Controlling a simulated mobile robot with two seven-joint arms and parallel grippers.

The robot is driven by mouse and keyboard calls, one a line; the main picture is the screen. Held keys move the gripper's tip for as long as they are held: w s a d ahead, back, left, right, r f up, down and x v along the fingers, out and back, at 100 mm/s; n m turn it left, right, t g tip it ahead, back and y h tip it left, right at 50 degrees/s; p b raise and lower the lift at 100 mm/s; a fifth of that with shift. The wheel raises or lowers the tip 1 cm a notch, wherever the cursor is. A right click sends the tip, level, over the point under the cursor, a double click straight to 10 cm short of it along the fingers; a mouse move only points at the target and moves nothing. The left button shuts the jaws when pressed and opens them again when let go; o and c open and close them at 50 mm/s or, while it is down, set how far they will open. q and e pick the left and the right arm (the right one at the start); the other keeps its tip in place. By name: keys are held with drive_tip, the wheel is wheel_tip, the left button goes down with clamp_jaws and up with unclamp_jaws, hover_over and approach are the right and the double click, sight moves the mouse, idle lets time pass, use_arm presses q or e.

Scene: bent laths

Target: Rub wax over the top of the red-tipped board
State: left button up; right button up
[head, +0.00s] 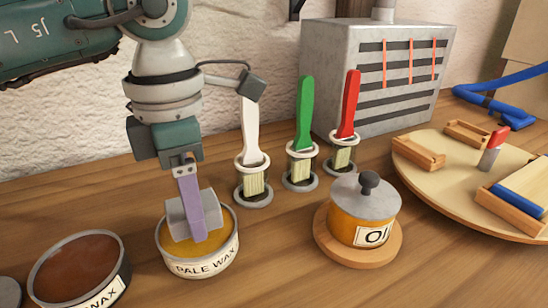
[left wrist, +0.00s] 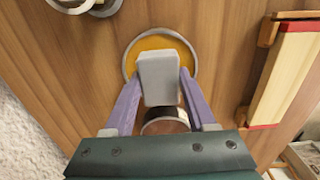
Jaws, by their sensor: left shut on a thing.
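My left gripper (head: 193,205) points down over the pale wax tin (head: 215,265), its purple fingers shut on a grey block (head: 178,218). The block is at the yellow wax inside the tin's rim; I cannot tell how firmly it touches. In the left wrist view the block (left wrist: 158,80) sits between both fingers, with the tin (left wrist: 131,58) behind it. A cream board with red ends (left wrist: 285,80) lies at the right of that view, resting on wooden supports. The board is outside the head view. My right gripper does not show.
A brown wax tin (head: 80,265) stands left of the pale one. White (head: 250,130), green (head: 304,115) and red (head: 348,105) brushes stand in holders behind. An oil pot (head: 363,215) sits at right, before a round wooden tray (head: 440,180). A grey slotted box (head: 380,80) stands behind.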

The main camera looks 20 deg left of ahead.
use_arm(q)
drive_tip(key=shift+f+b, duration=0.55)
drive_tip(key=shift+f, duration=0.05)
idle(1.2)
drive_tip(key=shift+r, duration=0.1)
drive_tip(key=shift+r+p, duration=2.75)
drive_tip(key=shift+r, duration=0.75)
